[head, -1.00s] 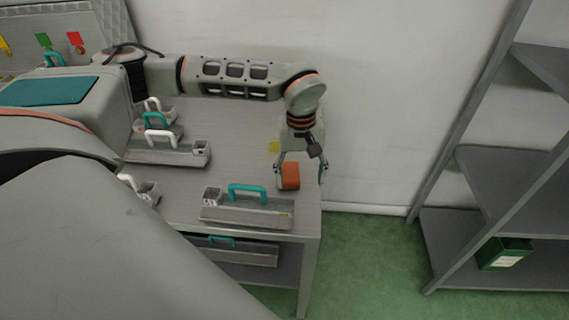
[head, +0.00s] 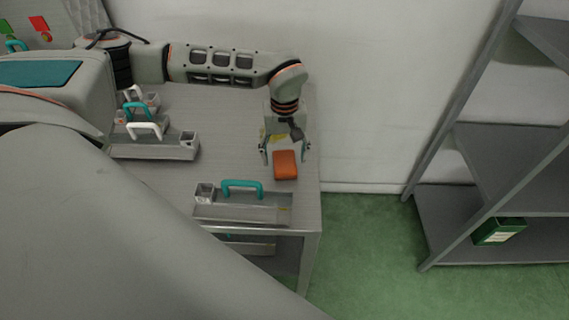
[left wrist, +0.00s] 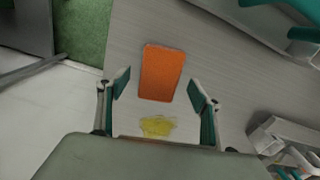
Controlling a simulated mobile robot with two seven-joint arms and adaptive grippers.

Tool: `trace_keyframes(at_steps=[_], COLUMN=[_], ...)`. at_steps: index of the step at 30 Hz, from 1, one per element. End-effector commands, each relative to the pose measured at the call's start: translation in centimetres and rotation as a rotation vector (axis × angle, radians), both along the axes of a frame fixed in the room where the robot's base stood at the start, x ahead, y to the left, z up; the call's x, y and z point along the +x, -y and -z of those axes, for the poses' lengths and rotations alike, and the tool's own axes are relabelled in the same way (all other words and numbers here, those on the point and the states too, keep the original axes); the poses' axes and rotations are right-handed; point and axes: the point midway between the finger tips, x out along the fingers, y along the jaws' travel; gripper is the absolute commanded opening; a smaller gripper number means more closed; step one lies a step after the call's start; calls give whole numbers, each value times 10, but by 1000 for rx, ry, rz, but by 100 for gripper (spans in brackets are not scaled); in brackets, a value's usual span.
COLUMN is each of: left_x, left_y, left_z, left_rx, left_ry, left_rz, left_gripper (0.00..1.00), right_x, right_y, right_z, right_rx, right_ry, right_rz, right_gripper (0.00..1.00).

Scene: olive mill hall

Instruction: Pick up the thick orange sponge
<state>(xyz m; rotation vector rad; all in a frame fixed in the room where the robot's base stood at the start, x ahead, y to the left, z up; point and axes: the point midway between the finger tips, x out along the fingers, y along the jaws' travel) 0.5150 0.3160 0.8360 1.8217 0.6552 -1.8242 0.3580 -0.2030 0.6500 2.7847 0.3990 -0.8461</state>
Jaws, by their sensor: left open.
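The thick orange sponge (head: 285,165) lies on the grey table (head: 225,160) near its right edge. My left gripper (head: 285,157) is open above the table, at the back side of the sponge. In the left wrist view the sponge (left wrist: 162,72) lies just ahead of and partly between the two open fingertips (left wrist: 158,88). I cannot tell whether a finger touches it. My right gripper is not in view.
A grey tray with a teal handle (head: 241,206) stands at the table's front edge. More handled trays (head: 155,150) stand to the left. A yellow patch (left wrist: 157,126) lies on the table beneath my left gripper. A grey shelf (head: 480,255) holding a green box (head: 498,232) stands at the right.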

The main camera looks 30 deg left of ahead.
Motion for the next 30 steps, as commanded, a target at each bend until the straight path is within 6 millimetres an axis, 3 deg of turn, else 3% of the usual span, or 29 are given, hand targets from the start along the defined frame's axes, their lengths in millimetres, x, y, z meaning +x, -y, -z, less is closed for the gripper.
trace_keyframes(at_steps=[5,13,17,30], left_x=[0,1,0,1], left_y=[0,0,0,0], left_z=[19,21,21,18], left_rx=[0,0,0,-1], left_ry=[0,1,1,2], left_rz=[0,0,0,-1], left_gripper=[65,65,31,30], right_x=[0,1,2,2], right_y=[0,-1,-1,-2], right_z=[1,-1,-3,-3], right_rx=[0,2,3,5], right_ry=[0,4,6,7], right_rz=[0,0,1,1], right_gripper=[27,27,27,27])
